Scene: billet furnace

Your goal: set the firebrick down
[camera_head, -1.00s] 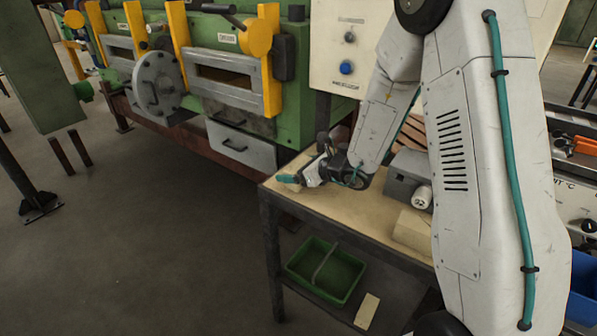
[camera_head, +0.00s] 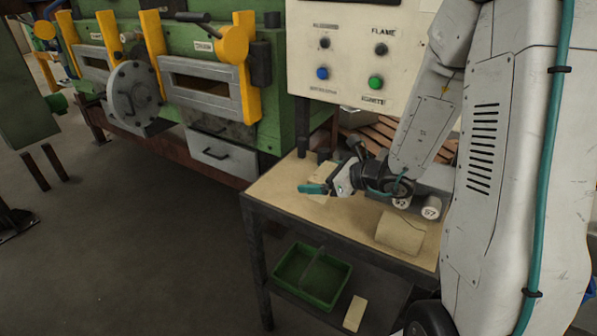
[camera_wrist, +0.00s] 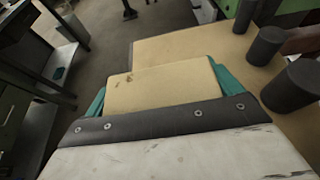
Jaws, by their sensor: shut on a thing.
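The firebrick (camera_wrist: 160,86) is a pale tan slab with small dark spots on its face. In the wrist view it sits between the two teal fingers of my gripper (camera_wrist: 166,88), which are shut on its sides. In the head view my gripper (camera_head: 314,189) is low over the left part of the wooden-topped table (camera_head: 275,188), and only slivers of the brick show around the teal finger. The tabletop also shows behind the brick in the wrist view (camera_wrist: 195,44). I cannot tell whether the brick touches it.
Dark cylinders (camera_wrist: 290,86) stand close on the right in the wrist view. A tan block (camera_head: 400,233) and white numbered cylinders (camera_head: 431,208) are right of my gripper. A green tray (camera_head: 290,265) is on the lower shelf. A control panel (camera_head: 345,60) rises behind the table.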

